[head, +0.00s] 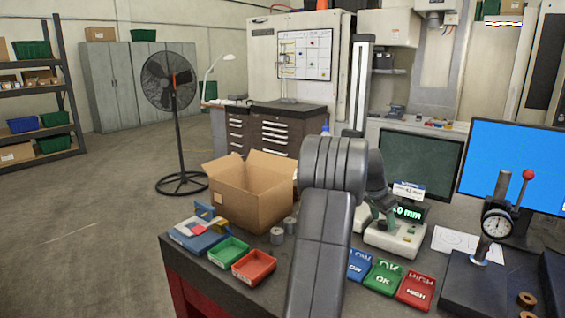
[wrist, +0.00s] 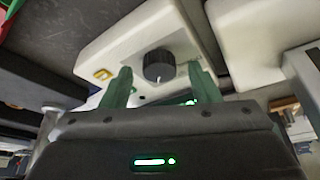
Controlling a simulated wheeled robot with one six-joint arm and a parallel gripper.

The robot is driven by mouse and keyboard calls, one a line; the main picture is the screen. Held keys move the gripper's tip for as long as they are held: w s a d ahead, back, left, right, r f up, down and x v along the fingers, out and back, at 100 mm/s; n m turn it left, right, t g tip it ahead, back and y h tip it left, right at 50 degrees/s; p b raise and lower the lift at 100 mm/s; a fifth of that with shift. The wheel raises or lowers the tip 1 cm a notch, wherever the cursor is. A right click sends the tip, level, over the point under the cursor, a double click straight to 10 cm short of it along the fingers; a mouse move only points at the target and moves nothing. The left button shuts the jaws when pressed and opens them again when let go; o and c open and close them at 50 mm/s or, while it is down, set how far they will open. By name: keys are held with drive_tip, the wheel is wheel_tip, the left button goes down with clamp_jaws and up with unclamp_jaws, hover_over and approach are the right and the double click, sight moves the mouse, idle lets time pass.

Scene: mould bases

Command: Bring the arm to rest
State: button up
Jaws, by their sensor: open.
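My grey arm rises from the bottom middle of the head view and bends down at the right, over the bench beside a white measuring device (head: 392,240) with a green digital readout. Beyond the fingers is a white housing (wrist: 105,52) with a black round knob (wrist: 158,65). I cannot tell whether the fingers touch it.
The dark bench (head: 200,262) carries an open cardboard box (head: 250,195), a green bin (head: 228,251), a red bin (head: 254,267) and grey cylinders (head: 277,236). Coloured LOW, OK and HIGH plates (head: 383,278), a dial gauge stand (head: 497,222) and monitors (head: 515,165) are right of the arm.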

drive_tip(key=shift+d+f, duration=0.15)
drive_tip(key=shift+f, duration=0.2)
